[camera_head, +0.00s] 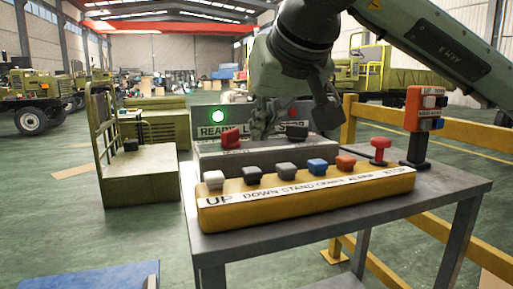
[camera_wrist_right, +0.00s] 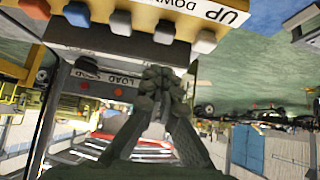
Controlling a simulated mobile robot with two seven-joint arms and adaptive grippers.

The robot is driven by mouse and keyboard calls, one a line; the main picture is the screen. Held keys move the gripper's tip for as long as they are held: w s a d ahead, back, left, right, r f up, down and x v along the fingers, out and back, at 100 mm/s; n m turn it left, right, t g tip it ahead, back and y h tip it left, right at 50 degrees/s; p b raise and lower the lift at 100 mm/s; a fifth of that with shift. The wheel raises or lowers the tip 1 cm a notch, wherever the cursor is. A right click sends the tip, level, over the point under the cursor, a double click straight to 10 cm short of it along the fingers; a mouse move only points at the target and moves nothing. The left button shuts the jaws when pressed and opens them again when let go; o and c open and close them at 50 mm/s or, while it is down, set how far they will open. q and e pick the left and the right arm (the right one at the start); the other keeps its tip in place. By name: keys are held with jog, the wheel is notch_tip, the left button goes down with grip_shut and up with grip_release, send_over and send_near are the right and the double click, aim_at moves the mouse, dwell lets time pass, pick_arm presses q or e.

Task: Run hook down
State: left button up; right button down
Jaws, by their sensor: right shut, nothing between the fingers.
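A yellow control panel (camera_head: 300,204) lies on a grey table, with a row of buttons along its top. The white button (camera_head: 214,180) sits by the label UP and the dark button (camera_head: 254,175) by DOWN. Further along are a grey button (camera_head: 286,171), a blue button (camera_head: 317,166), an orange button (camera_head: 345,162) and a red mushroom knob (camera_head: 380,149). My right gripper (camera_head: 263,121) is shut and empty, above and behind the buttons. In the right wrist view, its fingertips (camera_wrist_right: 160,80) are together, apart from the dark button (camera_wrist_right: 165,32). My left gripper is not in view.
A grey box (camera_head: 235,155) behind the panel carries a lit green lamp (camera_head: 218,116), a red switch (camera_head: 230,138) and a black switch (camera_head: 297,132). An orange button box (camera_head: 427,110) stands at right by a yellow rail (camera_head: 460,148). A green cart (camera_head: 140,170) stands left.

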jog(key=v, duration=0.5)
jog(key=shift+r, duration=0.1)
dwell(0.4)
